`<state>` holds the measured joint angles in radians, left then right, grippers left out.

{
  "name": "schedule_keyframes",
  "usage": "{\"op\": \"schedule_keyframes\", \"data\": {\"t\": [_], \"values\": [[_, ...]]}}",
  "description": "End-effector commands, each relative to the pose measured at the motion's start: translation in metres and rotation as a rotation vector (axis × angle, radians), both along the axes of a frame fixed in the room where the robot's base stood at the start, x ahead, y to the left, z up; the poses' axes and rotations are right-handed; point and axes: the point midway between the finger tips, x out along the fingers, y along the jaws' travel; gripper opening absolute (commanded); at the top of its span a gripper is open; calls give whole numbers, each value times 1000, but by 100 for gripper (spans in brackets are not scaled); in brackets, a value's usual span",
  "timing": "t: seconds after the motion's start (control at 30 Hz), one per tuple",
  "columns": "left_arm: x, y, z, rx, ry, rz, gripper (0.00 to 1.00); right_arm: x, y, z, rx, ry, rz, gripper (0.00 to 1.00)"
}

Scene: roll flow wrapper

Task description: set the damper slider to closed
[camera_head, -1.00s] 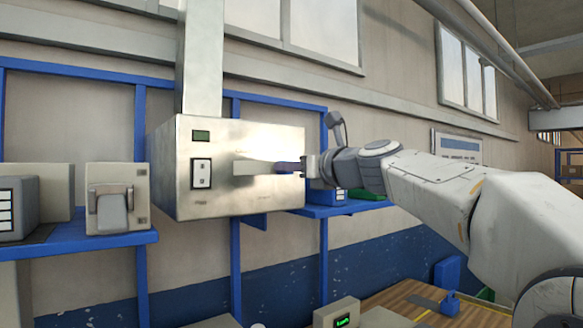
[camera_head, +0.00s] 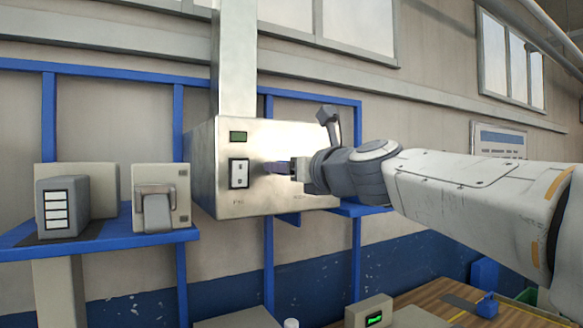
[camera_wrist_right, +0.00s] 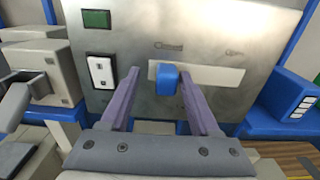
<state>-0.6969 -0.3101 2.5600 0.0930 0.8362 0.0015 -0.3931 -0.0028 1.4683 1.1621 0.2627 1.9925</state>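The damper slider is a blue knob (camera_wrist_right: 166,80) on a pale horizontal strip (camera_wrist_right: 212,75) in the metal box front. In the right wrist view it sits near the strip's left end, below a faint label reading "Closed"; "Open" is at the right. My right gripper (camera_wrist_right: 157,72) is open, its purple fingers on either side of the knob. The right finger is close to the knob, perhaps touching; a gap shows at the left finger. In the head view my right gripper (camera_head: 277,168) is at the metal box (camera_head: 262,200) and hides the knob. My left gripper is not in view.
A white switch plate (camera_head: 238,173) and a green display (camera_head: 238,136) are left of the strip. A blue shelf (camera_head: 110,236) with grey devices stands at the left. A wooden table (camera_head: 440,295) with small items is below right.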

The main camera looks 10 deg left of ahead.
Motion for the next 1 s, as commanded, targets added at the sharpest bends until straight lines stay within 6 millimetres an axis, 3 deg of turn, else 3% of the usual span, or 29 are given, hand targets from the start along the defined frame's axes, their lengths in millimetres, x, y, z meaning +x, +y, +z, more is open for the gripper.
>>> {"op": "schedule_keyframes", "data": {"t": [0.27,0.7,1.0], "values": [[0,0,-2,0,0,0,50,-5,-6,1,1,-3,-5,62],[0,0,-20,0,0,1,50,-69,-53,-1,1,-3,-6,62],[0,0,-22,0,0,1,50,-85,-64,-1,1,1,-4,62]]}}
